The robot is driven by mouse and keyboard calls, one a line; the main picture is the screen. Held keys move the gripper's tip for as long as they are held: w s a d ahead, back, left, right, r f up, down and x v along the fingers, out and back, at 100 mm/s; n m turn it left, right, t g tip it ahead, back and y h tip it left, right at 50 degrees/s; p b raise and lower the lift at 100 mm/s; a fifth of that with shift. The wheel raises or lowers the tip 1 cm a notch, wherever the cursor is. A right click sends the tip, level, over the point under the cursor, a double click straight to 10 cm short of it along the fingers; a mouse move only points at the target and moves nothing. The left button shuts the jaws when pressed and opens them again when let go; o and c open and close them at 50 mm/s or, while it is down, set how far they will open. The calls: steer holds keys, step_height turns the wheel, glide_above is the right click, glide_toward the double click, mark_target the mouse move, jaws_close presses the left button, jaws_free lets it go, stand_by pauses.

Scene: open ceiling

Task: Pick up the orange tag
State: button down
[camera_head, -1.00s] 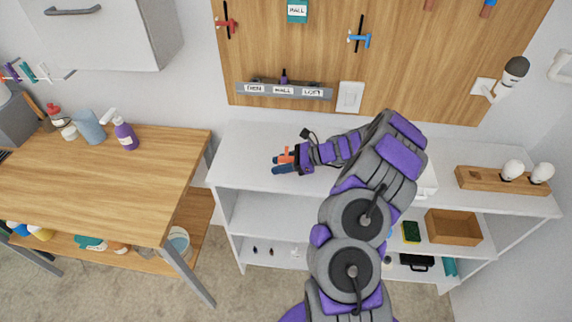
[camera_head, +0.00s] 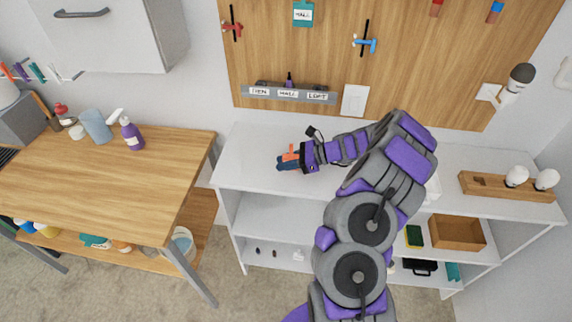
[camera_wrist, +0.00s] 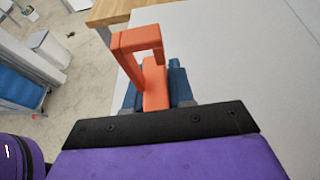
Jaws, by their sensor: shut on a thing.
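The orange tag (camera_wrist: 155,82) is a bright orange piece with a squared loop at its far end. It sits between the blue fingers of my gripper (camera_wrist: 158,88) in the wrist view, and the fingers are shut on it. In the head view the tag (camera_head: 291,152) shows as a small orange patch at the tip of my gripper (camera_head: 288,162), above the left part of the white shelf top (camera_head: 245,160). The fingers hide part of the tag. I cannot tell whether it touches the shelf top.
A wooden table (camera_head: 90,180) with a purple spray bottle (camera_head: 132,134) stands to the left. A pegboard (camera_head: 400,60) with a labelled grey rail (camera_head: 290,94) is behind. A wooden block with bulbs (camera_head: 500,187) sits at the shelf's right.

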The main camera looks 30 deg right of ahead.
steer(key=shift+r, duration=0.9)
steer(key=s+d+r+p, duration=0.1)
steer(key=s+d+p, duration=0.2)
steer(key=s, duration=1.2)
steer(key=shift+s, duration=0.35)
